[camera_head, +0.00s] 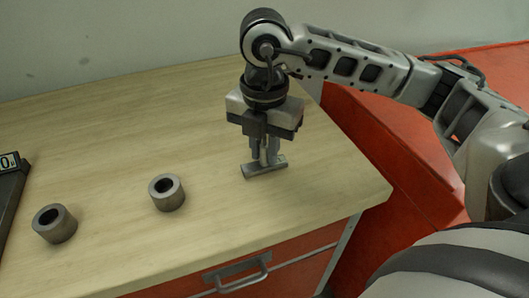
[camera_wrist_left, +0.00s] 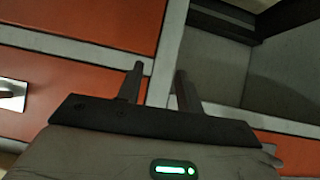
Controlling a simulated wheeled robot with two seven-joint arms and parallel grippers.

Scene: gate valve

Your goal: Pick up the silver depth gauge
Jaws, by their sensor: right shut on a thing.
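The silver depth gauge (camera_head: 265,168) is near the right part of the wooden worktop in the head view. My left gripper (camera_wrist_left: 158,84) shows only in the left wrist view. Its two fingers are apart, with nothing between them, in front of orange drawer fronts.
Two grey metal rings, one (camera_head: 167,192) nearer the gauge and one (camera_head: 55,223) farther left, stand on the worktop (camera_head: 110,140). A dark object with a number label (camera_head: 9,163) is at the left edge. A drawer handle (camera_head: 243,278) sticks out in front.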

